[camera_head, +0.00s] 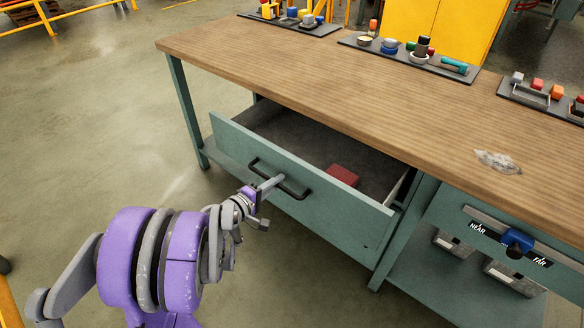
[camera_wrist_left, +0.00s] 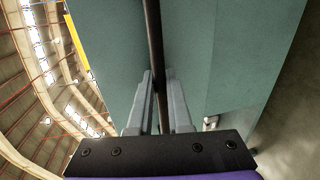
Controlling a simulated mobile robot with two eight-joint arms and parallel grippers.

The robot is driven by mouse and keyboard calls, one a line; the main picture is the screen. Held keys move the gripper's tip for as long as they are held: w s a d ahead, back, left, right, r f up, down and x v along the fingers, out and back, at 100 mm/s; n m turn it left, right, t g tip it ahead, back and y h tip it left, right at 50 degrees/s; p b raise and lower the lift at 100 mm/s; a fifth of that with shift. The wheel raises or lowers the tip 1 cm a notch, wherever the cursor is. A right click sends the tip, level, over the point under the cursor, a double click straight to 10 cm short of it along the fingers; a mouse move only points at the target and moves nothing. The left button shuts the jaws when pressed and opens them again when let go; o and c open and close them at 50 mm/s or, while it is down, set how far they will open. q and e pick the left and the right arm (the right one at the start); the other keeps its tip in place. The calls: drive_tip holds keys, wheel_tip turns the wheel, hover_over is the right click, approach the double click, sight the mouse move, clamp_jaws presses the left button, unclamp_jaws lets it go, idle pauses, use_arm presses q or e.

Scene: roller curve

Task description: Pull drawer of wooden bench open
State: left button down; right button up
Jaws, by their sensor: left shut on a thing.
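The wooden bench (camera_head: 330,75) has a wood top and green-grey legs. Its drawer (camera_head: 345,217) is pulled well out, and its grey inside shows with a red block (camera_head: 342,175) lying in it. My left gripper (camera_head: 271,184) is at the black bar handle (camera_head: 293,193) on the drawer front, shut on it. In the left wrist view the two grey fingers (camera_wrist_left: 160,105) stand on either side of the dark handle bar (camera_wrist_left: 153,40), in front of the green drawer front (camera_wrist_left: 215,50). My right gripper is not in view.
Dark trays with small coloured parts (camera_head: 410,55) stand along the back of the bench top. A crumpled cloth-like thing (camera_head: 497,161) lies on the top at right. A blue slider (camera_head: 517,242) marked NEAR and FAR is on the right panel. The floor at left is clear.

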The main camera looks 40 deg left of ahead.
use_arm(q)
drive_tip(key=f+v, duration=0.1)
drive_tip(key=v, duration=0.6)
drive_tip(key=shift+s+f, duration=0.25)
drive_tip(key=shift+s, duration=0.25)
drive_tip(key=c, duration=0.8)
unclamp_jaws()
drive_tip(key=shift+c, duration=0.2)
drive_tip(key=p+v, duration=0.1)
drive_tip(key=v, duration=0.9)
drive_tip(key=shift+s, duration=0.4)
drive_tip(key=shift+r, duration=0.1)
